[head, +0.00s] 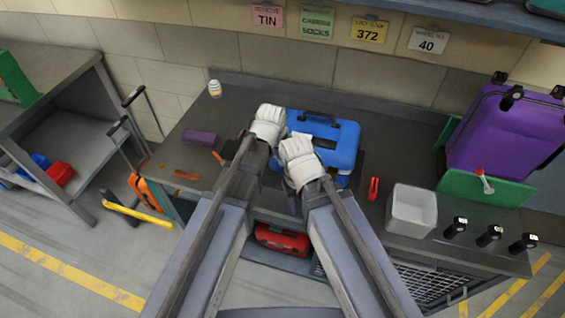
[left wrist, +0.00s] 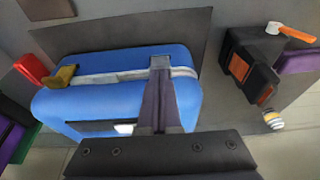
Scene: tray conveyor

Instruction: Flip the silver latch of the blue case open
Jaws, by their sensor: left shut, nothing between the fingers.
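The blue case (head: 345,140) lies on the workbench behind my two grippers, its dark handle at the back. In the left wrist view the blue case (left wrist: 120,68) has a pale metallic strip along its seam and a brass-coloured latch (left wrist: 63,76) near its left end. My left gripper (head: 268,120) is at the left end of the case. Its shut, empty fingers (left wrist: 160,64) reach over the seam in the wrist view. I cannot make out a silver latch; the fingers cover that part. My right gripper (head: 299,160) is at the case's front; its fingers are hidden.
A purple block (head: 199,138) and a striped object (head: 215,88) are left on the bench. A red tool (head: 374,188), a white bin (head: 412,212) and a purple suitcase (head: 505,130) are right. A black box with an orange lever (left wrist: 262,65) shows beside the case.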

